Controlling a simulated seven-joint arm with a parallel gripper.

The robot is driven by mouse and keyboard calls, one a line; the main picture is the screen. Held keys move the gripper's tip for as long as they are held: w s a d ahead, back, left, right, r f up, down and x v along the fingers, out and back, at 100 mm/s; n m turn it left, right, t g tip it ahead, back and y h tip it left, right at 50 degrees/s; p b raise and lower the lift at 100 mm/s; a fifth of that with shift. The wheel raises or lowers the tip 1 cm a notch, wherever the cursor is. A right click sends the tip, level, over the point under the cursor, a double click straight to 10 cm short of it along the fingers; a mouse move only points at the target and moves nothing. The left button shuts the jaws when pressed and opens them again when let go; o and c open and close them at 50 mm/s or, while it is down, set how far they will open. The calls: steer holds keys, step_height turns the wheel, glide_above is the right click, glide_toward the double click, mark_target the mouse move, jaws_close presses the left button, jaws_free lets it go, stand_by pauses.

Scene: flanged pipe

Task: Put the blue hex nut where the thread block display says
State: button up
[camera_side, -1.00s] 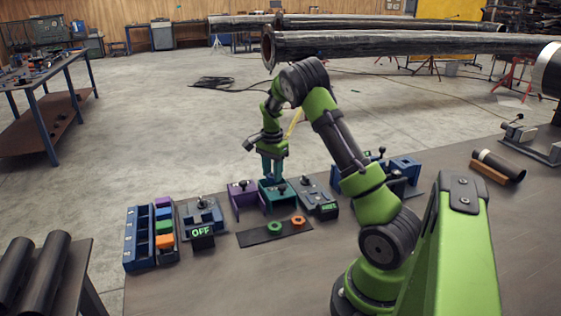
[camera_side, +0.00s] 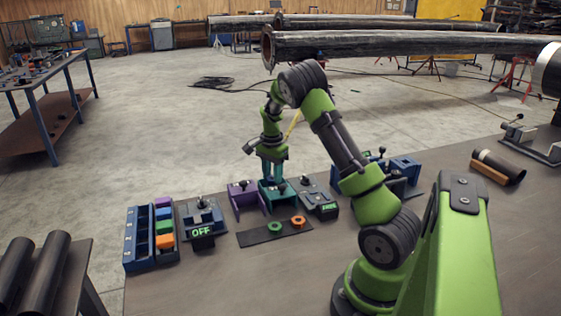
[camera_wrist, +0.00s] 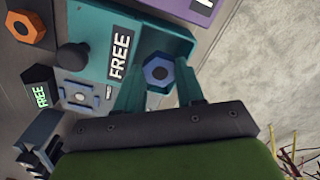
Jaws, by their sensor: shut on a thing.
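The blue hex nut (camera_wrist: 158,72) is between the teal fingertips of my gripper (camera_wrist: 159,78) in the wrist view. My gripper is shut on it, over the open bay of the teal tray (camera_wrist: 110,35), which is labelled FREE. I cannot tell whether the nut touches the tray floor. In the side view my gripper (camera_side: 273,177) points down over the teal tray (camera_side: 266,196), and the nut is too small to make out. The thread block display (camera_side: 329,209) sits right of that tray. It reads FREE in green in the wrist view (camera_wrist: 41,97).
The purple tray (camera_side: 243,203) stands left of the teal one. A green nut (camera_side: 274,227) and an orange nut (camera_side: 298,220) lie on a dark mat (camera_side: 257,236) in front. Further left are a block with an OFF display (camera_side: 202,232) and a blue rack (camera_side: 138,238).

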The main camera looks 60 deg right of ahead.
mark_target(272, 178)
steer(key=shift+a+f, duration=0.15)
steer(key=shift+f, duration=0.7)
steer(key=o, duration=0.8)
steer(key=shift+c, duration=0.6)
steer(key=shift+o, duration=1)
steer(key=shift+r, duration=3.65)
